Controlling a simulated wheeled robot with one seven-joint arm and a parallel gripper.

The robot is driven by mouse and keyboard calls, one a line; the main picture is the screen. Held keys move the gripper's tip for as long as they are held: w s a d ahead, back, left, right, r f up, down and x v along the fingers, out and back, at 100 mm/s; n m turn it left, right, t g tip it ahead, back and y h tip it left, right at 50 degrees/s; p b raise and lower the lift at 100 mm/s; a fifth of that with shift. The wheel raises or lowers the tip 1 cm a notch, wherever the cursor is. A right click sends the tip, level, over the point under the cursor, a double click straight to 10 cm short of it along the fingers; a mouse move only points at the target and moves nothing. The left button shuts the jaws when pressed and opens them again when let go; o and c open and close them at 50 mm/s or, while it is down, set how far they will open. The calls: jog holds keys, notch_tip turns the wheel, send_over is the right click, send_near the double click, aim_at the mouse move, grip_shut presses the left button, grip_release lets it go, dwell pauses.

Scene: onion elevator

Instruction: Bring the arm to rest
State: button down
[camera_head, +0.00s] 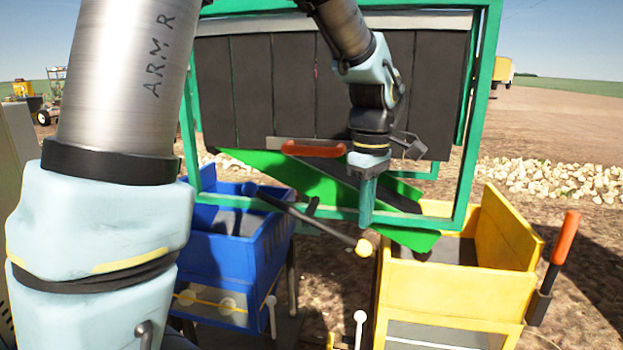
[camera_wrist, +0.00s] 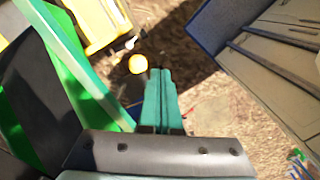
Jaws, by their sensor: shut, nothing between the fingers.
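My gripper (camera_head: 367,205) hangs pointing down in the head view, in front of the green frame (camera_head: 484,110) and its dark slatted panel (camera_head: 270,90). In the wrist view its teal fingers (camera_wrist: 160,95) lie together, shut with nothing between them. My arm comes down from the top of the head view and bends at the wrist. A lever with a yellow knob (camera_head: 364,247) is just below the fingertips in the head view. I cannot tell whether they touch.
A blue bin (camera_head: 262,255) stands left of my gripper and a yellow bin (camera_head: 455,290) right of it. A green chute (camera_head: 300,172) slopes behind. An orange-handled lever (camera_head: 565,240) rises at the yellow bin's right. Pale onions (camera_head: 560,178) lie on the ground at right.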

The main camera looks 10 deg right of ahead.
jog(key=shift+s+r, duration=0.1)
jog(key=shift+r, duration=0.05)
jog(key=a+f+m, duration=0.4)
jog(key=a, duration=1)
jog(key=a+f+m+t, duration=0.1)
jog(key=a+f+m, duration=0.2)
jog(key=a, duration=1.1)
jog(key=shift+w+f+m+t, duration=0.25)
jog(key=shift+f+m+t, duration=0.1)
jog(key=shift+m, duration=0.25)
jog(key=shift+a, duration=0.1)
